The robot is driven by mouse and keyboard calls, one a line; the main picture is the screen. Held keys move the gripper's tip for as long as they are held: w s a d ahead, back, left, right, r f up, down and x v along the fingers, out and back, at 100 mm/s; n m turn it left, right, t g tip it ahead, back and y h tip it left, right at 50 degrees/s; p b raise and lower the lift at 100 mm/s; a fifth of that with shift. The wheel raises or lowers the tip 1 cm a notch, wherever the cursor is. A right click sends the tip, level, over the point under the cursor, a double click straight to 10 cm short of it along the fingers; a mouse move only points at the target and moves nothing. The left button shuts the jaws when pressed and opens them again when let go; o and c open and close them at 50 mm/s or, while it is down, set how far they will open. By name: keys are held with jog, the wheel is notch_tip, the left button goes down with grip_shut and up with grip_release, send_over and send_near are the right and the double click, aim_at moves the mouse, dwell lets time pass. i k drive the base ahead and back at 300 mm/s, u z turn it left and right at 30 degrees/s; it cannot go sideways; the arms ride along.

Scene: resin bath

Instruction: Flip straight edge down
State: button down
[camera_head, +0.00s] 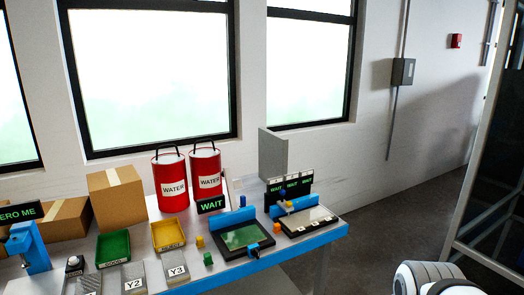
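On the bench stands a tray with a dark green panel (246,236) in a black frame. A blue bar (232,219) stands along its back edge, raised above the panel. To its right is a second frame with a pale panel (306,220) and labels along its front. I cannot tell for certain which bar is the straight edge. My gripper is not in view; only a white part of my arm shows at the bottom right.
Two red WATER cans (170,183) stand behind. A green WAIT sign (211,205) and a three-part WAIT display (290,187) stand near the trays. Green (113,248) and yellow (168,234) bins, Y2 and Y3 blocks and cardboard boxes (118,196) fill the left. Floor right of the bench is clear.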

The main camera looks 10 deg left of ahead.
aim_at(231, 185)
jog(key=i, duration=0.45)
jog(key=u, duration=2.6)
jog(key=k, duration=0.45)
jog(key=z, duration=1.4)
jog(key=i, duration=1.25)
